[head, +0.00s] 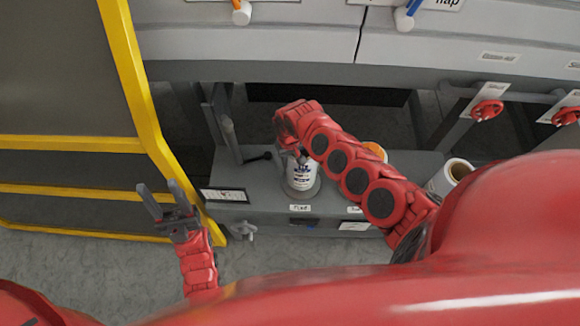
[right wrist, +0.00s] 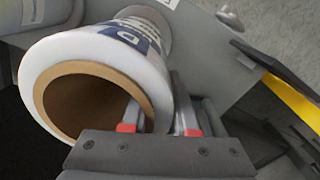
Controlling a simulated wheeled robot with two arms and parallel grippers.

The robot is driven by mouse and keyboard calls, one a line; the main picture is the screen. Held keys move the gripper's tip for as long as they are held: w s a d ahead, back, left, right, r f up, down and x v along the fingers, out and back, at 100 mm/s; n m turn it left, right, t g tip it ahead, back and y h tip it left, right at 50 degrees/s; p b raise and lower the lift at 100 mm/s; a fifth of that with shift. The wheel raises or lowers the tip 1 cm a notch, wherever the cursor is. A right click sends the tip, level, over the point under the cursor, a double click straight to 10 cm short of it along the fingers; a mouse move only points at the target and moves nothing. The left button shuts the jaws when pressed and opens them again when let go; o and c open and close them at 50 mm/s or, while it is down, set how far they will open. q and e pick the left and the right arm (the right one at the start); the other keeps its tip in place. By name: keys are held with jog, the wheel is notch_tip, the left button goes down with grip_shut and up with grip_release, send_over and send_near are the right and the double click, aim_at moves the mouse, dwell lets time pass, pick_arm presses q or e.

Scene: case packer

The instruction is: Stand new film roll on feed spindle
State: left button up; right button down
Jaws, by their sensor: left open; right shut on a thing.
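A white film roll (head: 302,174) with blue print stands upright at a round grey base on the left of the grey shelf. My right gripper (head: 297,148) is at its top. In the right wrist view the roll (right wrist: 105,50) shows an open brown cardboard core (right wrist: 85,95). One finger of my right gripper (right wrist: 160,122) is inside the core and the other outside, shut on the roll's wall. No spindle shows inside the dark core, and I cannot tell whether the roll rests on the base. My left gripper (head: 165,202) is open and empty, left of the shelf.
Another white roll (head: 450,177) with a brown core is at the shelf's right. An orange-topped thing (head: 376,151) is partly hidden behind my right arm. A yellow-framed guard (head: 137,80) stands left. Labels (head: 300,208) line the shelf front (head: 270,216). Red handwheels (head: 487,110) are at right.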

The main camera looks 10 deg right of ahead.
notch_tip(320, 180, down, 3)
jog(key=shift+d+f, duration=0.1)
jog(key=shift+f, duration=0.05)
jog(key=shift+f+b, duration=0.1)
jog(key=shift+b, duration=0.25)
jog(key=c, duration=0.7)
grip_release()
